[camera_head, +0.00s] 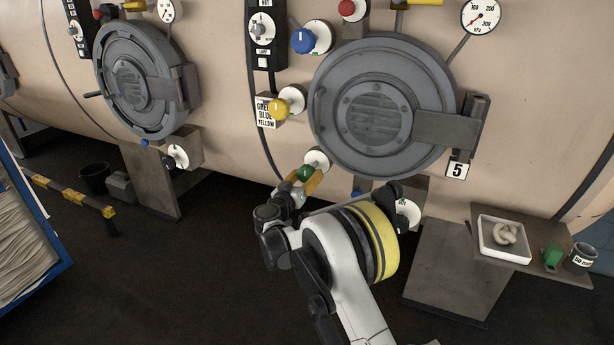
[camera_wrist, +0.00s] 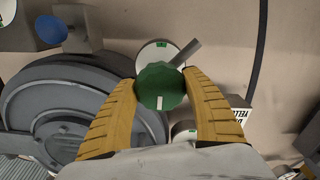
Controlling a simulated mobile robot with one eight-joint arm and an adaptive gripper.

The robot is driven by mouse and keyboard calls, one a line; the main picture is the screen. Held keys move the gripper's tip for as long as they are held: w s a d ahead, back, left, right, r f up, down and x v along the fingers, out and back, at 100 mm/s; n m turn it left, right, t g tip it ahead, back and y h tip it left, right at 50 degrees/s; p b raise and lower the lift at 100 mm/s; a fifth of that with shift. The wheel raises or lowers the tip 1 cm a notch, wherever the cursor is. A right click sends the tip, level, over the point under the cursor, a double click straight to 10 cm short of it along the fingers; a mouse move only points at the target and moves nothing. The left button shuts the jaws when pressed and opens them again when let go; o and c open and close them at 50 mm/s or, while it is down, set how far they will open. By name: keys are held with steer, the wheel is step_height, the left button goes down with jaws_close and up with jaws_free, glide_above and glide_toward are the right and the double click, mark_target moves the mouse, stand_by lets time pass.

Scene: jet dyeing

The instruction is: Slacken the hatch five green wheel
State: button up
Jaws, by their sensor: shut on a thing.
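The green wheel (camera_wrist: 160,87) of hatch five sits between the two yellow fingers of my gripper (camera_wrist: 162,100) in the wrist view, with a white mark on its face. The fingers are closed on its sides. In the head view, my gripper (camera_head: 308,184) is at the green wheel (camera_head: 305,173), below the left side of the hatch five door (camera_head: 330,120). A white dial (camera_head: 317,158) shows behind the wheel. The plate with the number 5 (camera_head: 457,170) is at the lower right of the door.
A yellow knob (camera_head: 279,108) and a blue knob (camera_head: 303,41) are above left of my gripper, and a red knob (camera_head: 347,8) is above the door. A side shelf (camera_head: 520,222) holds a white tray (camera_head: 504,254), a green object and a mug. Another hatch (camera_head: 130,85) is at left.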

steer(key=o, duration=1.2)
steer(key=v, duration=1.2)
